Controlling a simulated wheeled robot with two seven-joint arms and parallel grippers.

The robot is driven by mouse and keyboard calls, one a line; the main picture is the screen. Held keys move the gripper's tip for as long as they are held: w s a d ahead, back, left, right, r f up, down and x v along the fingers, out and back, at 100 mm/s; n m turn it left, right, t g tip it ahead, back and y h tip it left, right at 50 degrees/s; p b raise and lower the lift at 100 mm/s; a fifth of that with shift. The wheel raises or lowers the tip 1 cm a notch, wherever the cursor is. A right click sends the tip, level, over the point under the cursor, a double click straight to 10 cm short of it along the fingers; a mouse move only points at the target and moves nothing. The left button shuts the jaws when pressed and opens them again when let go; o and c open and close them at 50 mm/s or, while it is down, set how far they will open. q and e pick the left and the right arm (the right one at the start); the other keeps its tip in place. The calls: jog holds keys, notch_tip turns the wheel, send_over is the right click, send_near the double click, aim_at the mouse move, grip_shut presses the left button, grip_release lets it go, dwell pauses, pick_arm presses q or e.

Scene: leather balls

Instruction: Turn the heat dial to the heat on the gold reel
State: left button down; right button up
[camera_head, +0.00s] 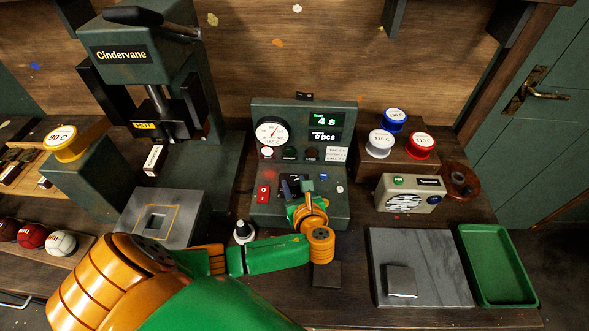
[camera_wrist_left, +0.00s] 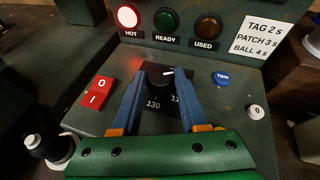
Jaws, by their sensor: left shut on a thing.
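The gold reel (camera_head: 61,137) stands on a block at the left of the head view, and its label reads 90 C. The heat dial (camera_wrist_left: 160,77) is a dark knob with a white mark on the sloped control panel. Its scale shows 130 below it and a partly covered number to the right. My left gripper (camera_head: 294,187) is at the panel. In the left wrist view its two blue-grey fingers (camera_wrist_left: 160,85) are shut on the dial, one on each side. My right gripper is in neither view.
A red rocker switch (camera_wrist_left: 96,91) and blue TIME button (camera_wrist_left: 220,79) flank the dial. The HOT lamp (camera_wrist_left: 128,17) glows red. The Cindervane press (camera_head: 157,80) stands left.

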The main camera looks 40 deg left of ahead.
pick_arm(q)
jog(key=shift+w+r, duration=0.1)
jog(key=shift+r, duration=0.05)
jog(key=shift+c, duration=2.2)
grip_release()
jog(key=v, duration=0.7)
